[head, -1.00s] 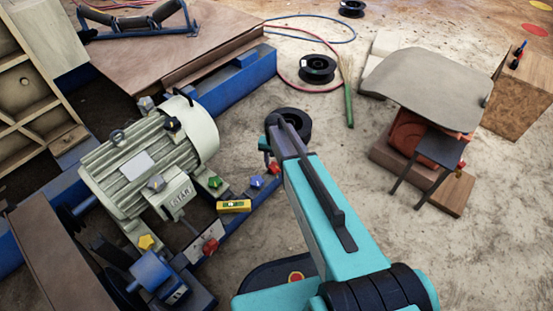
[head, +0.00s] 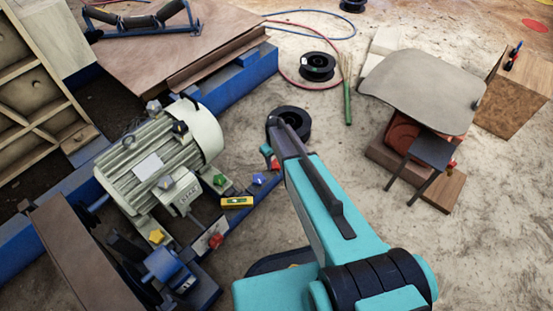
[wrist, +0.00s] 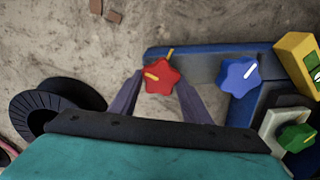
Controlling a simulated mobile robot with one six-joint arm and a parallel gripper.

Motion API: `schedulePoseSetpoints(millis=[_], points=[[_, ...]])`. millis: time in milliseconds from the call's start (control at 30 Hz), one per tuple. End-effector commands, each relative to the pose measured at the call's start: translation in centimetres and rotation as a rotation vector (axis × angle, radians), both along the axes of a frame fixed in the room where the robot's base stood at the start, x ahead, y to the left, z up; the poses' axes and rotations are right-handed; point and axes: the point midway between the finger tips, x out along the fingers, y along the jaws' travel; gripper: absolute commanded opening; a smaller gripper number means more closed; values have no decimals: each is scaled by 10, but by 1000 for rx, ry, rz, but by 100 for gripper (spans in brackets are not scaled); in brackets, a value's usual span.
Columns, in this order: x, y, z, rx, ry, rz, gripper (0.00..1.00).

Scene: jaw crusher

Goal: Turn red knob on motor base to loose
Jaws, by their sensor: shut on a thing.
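The red star-shaped knob (wrist: 162,75) sits at the left end of the blue motor base rail (wrist: 205,64) in the wrist view. An orange stripe on the knob points left, and a separate orange mark lies just above it on the rail. My gripper (wrist: 160,80) has one finger on each side of the knob and is shut on it. In the head view, the red knob (head: 276,166) is partly hidden by my gripper (head: 269,152). The grey motor (head: 158,158) stands on the base to the left.
A blue knob (wrist: 239,74), a yellow level (wrist: 299,62) and a green knob (wrist: 297,137) are to the right of my gripper. Another red knob (head: 215,240) and a yellow knob (head: 157,237) are nearer on the base. A black spool (head: 292,122) stands close beyond my gripper.

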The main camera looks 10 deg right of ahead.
Motion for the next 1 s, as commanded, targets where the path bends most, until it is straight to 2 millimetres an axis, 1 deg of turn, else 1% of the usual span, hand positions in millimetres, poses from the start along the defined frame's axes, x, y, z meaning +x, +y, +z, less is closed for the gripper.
schedulePoseSetpoints(millis=[100,300,800,833,933,1000], points=[[-2,1,1,2,7,72,21],[-3,1,0,2,7,148,21],[-3,-1,0,-1,7,173,21],[-3,-1,0,-1,7,173,45],[-3,-1,0,-2,6,173,62],[-2,-1,0,-1,5,173,62]])
